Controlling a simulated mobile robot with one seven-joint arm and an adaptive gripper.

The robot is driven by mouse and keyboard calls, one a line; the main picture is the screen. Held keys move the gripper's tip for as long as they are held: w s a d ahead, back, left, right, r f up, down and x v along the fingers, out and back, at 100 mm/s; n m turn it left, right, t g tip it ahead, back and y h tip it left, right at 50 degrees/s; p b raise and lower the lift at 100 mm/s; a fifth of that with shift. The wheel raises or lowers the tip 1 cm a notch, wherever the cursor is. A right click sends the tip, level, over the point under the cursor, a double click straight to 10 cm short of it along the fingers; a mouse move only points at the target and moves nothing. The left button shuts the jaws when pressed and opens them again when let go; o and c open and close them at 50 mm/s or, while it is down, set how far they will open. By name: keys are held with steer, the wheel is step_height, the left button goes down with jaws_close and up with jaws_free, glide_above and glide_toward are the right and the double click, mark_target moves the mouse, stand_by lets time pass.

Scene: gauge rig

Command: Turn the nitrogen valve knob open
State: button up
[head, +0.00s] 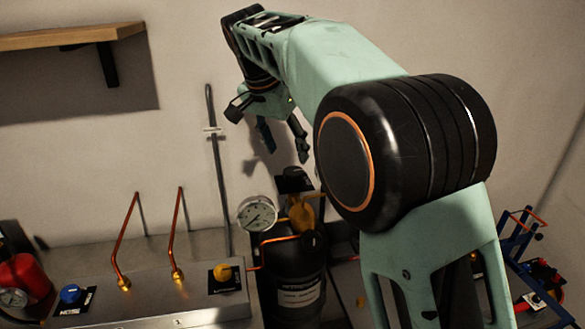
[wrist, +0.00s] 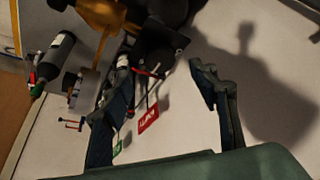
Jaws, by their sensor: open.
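A black cylinder (head: 297,270) with a partly legible label, apparently NITROGEN, stands below my arm in the head view. A yellow knob-like part (head: 302,212) sits near its top, beside a round gauge (head: 257,213). A blue knob (head: 70,293) and another yellow knob (head: 222,272) sit on black label plates on the bench panel; their small text is hard to read. My gripper (head: 285,152) is open and empty, above the cylinder top and apart from it. In the wrist view, my gripper (wrist: 160,70) shows both fingers spread, with a blurred yellow part (wrist: 100,14) beyond them.
Two copper tubes (head: 177,235) rise from the grey panel (head: 150,292). A red container (head: 20,275) stands at far left, a blue frame (head: 520,250) at right. A wooden shelf (head: 70,36) is on the wall. A red tag (wrist: 148,120) hangs between the fingers in the wrist view.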

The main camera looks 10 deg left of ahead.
mark_target(293, 171)
steer(key=x, duration=0.7)
steer(key=c, duration=1.2)
